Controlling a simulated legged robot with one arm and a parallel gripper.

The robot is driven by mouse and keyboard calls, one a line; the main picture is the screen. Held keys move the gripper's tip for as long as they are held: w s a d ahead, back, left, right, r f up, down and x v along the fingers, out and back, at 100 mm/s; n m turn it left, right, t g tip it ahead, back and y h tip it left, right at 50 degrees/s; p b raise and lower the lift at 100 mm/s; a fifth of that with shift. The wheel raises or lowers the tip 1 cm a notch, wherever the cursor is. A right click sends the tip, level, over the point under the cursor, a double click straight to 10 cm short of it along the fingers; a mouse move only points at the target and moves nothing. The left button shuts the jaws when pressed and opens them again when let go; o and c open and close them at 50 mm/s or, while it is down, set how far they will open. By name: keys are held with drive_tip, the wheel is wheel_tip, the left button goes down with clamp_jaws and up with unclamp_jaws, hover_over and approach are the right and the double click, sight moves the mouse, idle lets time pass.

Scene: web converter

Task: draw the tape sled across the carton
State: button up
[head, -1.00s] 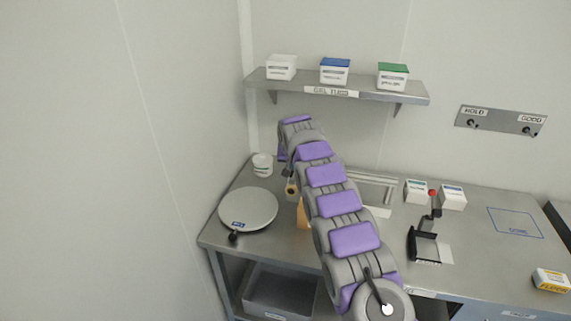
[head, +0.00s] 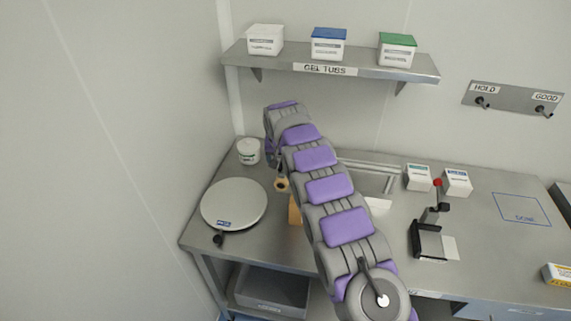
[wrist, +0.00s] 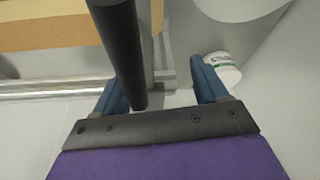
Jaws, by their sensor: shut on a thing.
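My gripper (head: 280,170) is over the bench between the round scale and my arm. In the wrist view its blue fingers (wrist: 160,72) are around a dark round handle (wrist: 120,50), which I take to be the tape sled's. A tan roll with a dark core (head: 281,184), seemingly part of the sled, shows just below the gripper. The tan carton (head: 294,210) stands below and right of the roll, partly hidden by my arm. A tan band, probably the carton (wrist: 50,30), crosses the wrist view's upper left. Whether sled and carton touch cannot be told.
A round scale (head: 234,205) is left of the carton, and a white jar (head: 249,151) behind it. A shelf (head: 375,73) with three tubs hangs above. A black stand (head: 430,240) and two small boxes are right of my arm. The bench at the far right is mostly clear.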

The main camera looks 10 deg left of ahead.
drive_tip(key=shift+t, duration=0.5)
drive_tip(key=v, duration=0.2)
drive_tip(key=a+v, duration=0.1)
drive_tip(key=v, duration=0.2)
drive_tip(key=w+v, duration=0.1)
drive_tip(key=v, duration=0.2)
drive_tip(key=shift+a+r, duration=0.2)
drive_tip(key=shift+c, duration=0.6)
drive_tip(key=p+v, duration=0.2)
drive_tip(key=v, duration=0.9)
drive_tip(key=shift+d+r+p, duration=0.3)
drive_tip(key=shift+p, duration=0.05)
drive_tip(key=shift+w, duration=0.1)
drive_tip(key=p+v, duration=0.1)
drive_tip(key=v, duration=1.6)
drive_tip(key=shift+d+r, duration=0.1)
drive_tip(key=shift+c, duration=0.4)
